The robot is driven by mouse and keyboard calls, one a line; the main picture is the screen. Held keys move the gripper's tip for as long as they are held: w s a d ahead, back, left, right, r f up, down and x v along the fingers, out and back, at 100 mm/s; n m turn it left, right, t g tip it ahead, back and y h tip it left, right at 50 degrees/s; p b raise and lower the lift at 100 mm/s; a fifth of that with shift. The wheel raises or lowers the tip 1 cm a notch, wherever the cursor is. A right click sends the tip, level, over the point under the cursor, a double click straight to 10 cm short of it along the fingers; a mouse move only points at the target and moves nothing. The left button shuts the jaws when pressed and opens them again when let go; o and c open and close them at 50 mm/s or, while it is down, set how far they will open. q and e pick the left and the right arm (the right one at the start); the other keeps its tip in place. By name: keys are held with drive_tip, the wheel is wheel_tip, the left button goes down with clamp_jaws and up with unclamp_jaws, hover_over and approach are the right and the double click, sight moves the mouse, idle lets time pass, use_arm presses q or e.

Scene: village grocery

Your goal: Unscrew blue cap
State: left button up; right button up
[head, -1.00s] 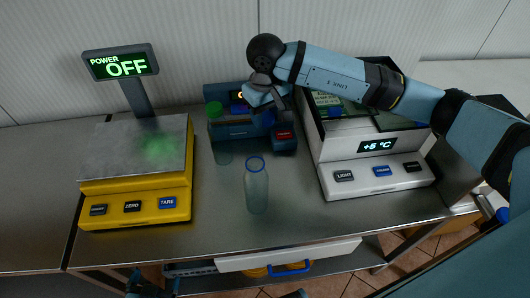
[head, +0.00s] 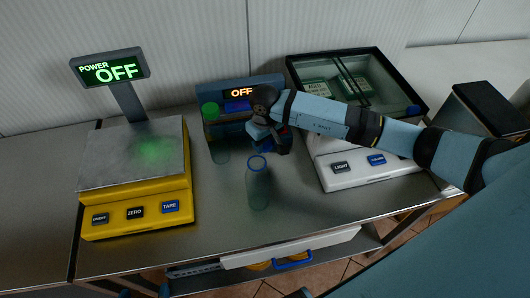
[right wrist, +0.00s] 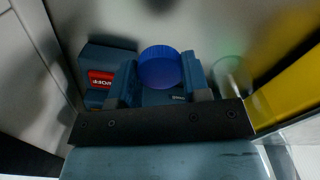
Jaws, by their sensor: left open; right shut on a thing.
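A clear bottle (head: 257,190) stands upright on the steel counter, with a blue ring around its bare, open top. A round blue cap (right wrist: 160,67) sits between the fingers of my right gripper (right wrist: 158,88) in the right wrist view. In the head view my right gripper (head: 272,142) is shut behind and above the open bottle, apart from it; its arm and wrist hide the cap there. My left gripper (head: 145,292) shows only as dark tips at the bottom edge; it is open and away from the bottle.
A bottle with a green cap (head: 210,112) stands behind, by a blue device (head: 240,92) reading OFF. A yellow scale (head: 140,212) is at left, a white cooled case (head: 360,172) at right. The counter front (head: 225,235) is clear.

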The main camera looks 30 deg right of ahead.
wheel_tip(320, 180, down, 7)
drive_tip(key=shift+r+p, duration=0.1)
drive_tip(key=shift+p, duration=0.35)
drive_tip(key=shift+f, duration=0.2)
drive_tip(key=o, duration=1)
drive_tip(key=shift+r, duration=0.1)
